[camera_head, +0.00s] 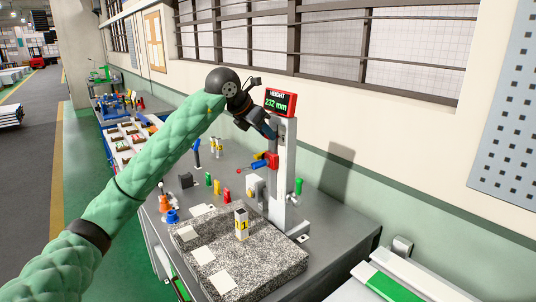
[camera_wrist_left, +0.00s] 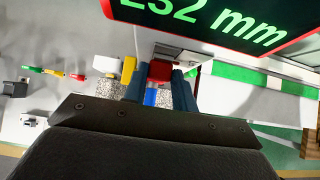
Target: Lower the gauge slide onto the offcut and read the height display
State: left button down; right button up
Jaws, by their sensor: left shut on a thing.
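The height gauge has a pale upright column (camera_head: 284,190) with a red-framed display (camera_head: 280,102) on top reading "232 mm". Its red slide (camera_head: 272,160) sits partway up the column, with a blue part and a thin stylus with a red tip (camera_head: 239,171) pointing left. The offcut (camera_head: 241,225), a short upright piece with a yellow label, stands on the speckled granite plate (camera_head: 275,272), below the slide and apart from it. My left gripper (camera_head: 268,132) is at the column below the display. In the left wrist view its dark blue fingers are shut around the red slide (camera_wrist_left: 160,70).
Small coloured pieces, including a red one (camera_head: 227,195), and a dark block (camera_head: 186,180) stand on the grey bench behind the plate. Pale cards (camera_head: 222,282) lie on the plate. The wall and barred window are close behind.

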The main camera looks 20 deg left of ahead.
aim_at(265, 161)
pick_arm(q)
jog(key=shift+f+b, duration=1.35)
jog(key=shift+f, duration=0.25)
jog(key=shift+f+b, duration=1.3)
jog(key=shift+f, duration=0.1)
jog(key=shift+f+b, duration=1.3)
jog(key=shift+f, duration=0.35)
